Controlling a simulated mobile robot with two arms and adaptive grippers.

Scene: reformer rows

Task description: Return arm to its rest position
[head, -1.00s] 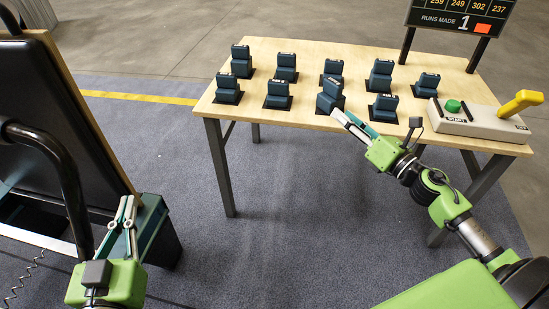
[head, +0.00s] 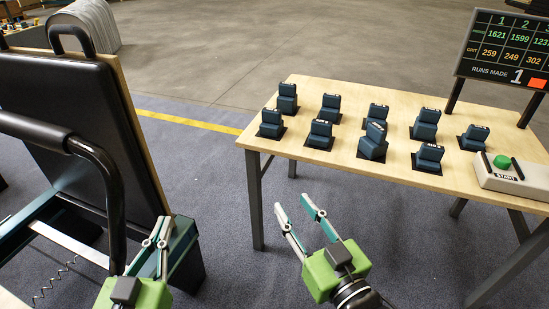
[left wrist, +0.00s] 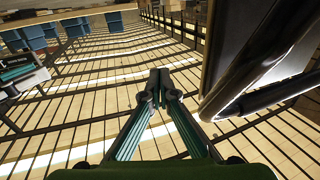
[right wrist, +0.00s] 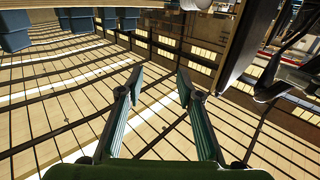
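My right gripper (head: 290,202) is in the air in front of the table (head: 395,92), clear of its near edge. Its two fingers stand apart with nothing between them, as the right wrist view (right wrist: 160,70) also shows. My left gripper (head: 161,222) is at the lower left beside a dark teal box (head: 185,250). Its fingertips meet in the left wrist view (left wrist: 160,76), and no object shows between them. Both forearms reach up from the bottom of the head view; the rest of each arm is out of frame.
Several dark blue blocks stand in two rows on the table; one front block (head: 372,142) looks tilted. A control box with a green button (head: 502,162) sits at the table's right. A black padded machine (head: 75,120) fills the left. Floor between is clear.

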